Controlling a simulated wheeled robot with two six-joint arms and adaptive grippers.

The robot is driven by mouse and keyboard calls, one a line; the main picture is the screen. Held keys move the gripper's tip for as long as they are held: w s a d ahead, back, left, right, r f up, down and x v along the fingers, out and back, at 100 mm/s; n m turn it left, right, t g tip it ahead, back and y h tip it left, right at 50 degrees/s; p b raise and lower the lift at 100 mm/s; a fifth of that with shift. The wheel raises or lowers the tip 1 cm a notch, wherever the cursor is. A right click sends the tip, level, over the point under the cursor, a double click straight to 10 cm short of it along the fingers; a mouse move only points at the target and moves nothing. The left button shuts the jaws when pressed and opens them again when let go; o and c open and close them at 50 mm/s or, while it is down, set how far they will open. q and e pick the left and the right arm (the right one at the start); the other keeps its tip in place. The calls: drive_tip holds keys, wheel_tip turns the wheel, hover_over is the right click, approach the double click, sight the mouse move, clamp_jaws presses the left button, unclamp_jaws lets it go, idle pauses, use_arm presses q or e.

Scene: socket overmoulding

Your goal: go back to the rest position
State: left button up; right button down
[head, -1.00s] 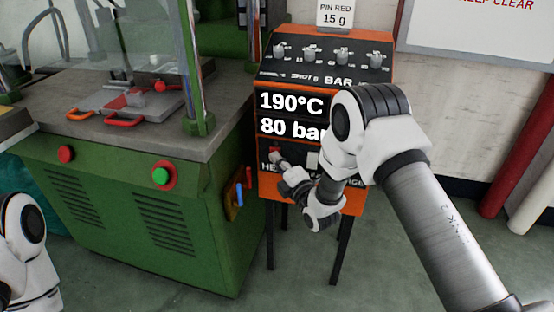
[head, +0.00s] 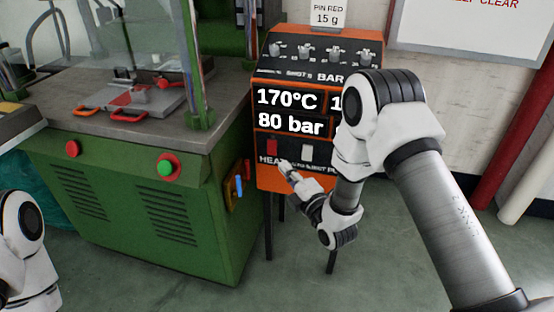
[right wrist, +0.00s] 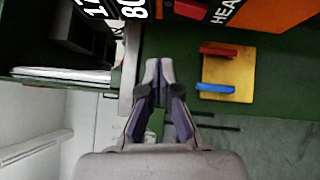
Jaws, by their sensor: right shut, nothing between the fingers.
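My right gripper (head: 287,168) is in front of the lower part of the orange control box (head: 264,178), near its red HEAT switch (head: 272,146). It is shut and holds nothing. In the right wrist view its fingertips (right wrist: 152,66) are together, and the box (right wrist: 272,14) is at the top right. The box's display (head: 290,110) reads 170°C and 80 bar; part of it is hidden by my right arm. My left arm shows at the lower left of the head view, and its gripper is out of frame.
The green machine (head: 130,215) stands left of the box, with a red button (head: 73,148) and a green one (head: 166,168). A yellow plate (right wrist: 229,73) with red and blue handles is on its side. Red and white pipes (head: 488,160) stand at the right. Floor in front is clear.

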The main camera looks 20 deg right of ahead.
drive_tip(key=shift+v, duration=0.8)
drive_tip(key=shift+r, duration=0.2)
